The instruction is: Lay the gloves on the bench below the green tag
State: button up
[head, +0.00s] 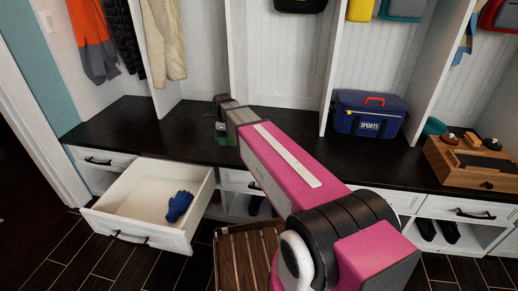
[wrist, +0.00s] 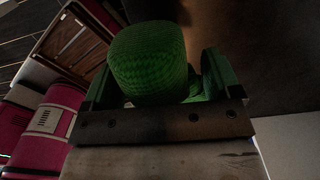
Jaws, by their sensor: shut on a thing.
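My gripper (head: 222,126) is over the dark bench top (head: 112,127), left of the middle. In the wrist view my gripper (wrist: 158,78) is shut on a green knitted thing (wrist: 148,62), which looks like green gloves. Only a little green shows near the fingertips in the head view, mostly hidden by my arm. I cannot tell whether it touches the bench. A blue glove (head: 179,206) lies in the open drawer (head: 130,230), apart from my gripper. I cannot make out a green tag in either view.
A blue sports bag (head: 368,114) and a wooden box (head: 475,162) stand on the bench to the right. Coats (head: 92,40) hang at the left. A slatted wooden crate (head: 246,252) is on the floor below my arm. The bench's left end is clear.

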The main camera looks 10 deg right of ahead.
jog(key=w+d+f, duration=0.1)
jog(key=d+f, duration=0.1)
jog(key=d, duration=0.1)
jog(key=d+f, duration=0.2)
jog(key=d, duration=0.1)
jog(key=w+d+f, duration=0.1)
jog(key=d+f, duration=0.1)
jog(key=d, duration=0.1)
jog(key=shift+w+d, duration=0.3)
jog(key=shift+d, duration=0.05)
jog(key=shift+f, duration=2)
jog(key=shift+f, duration=0.15)
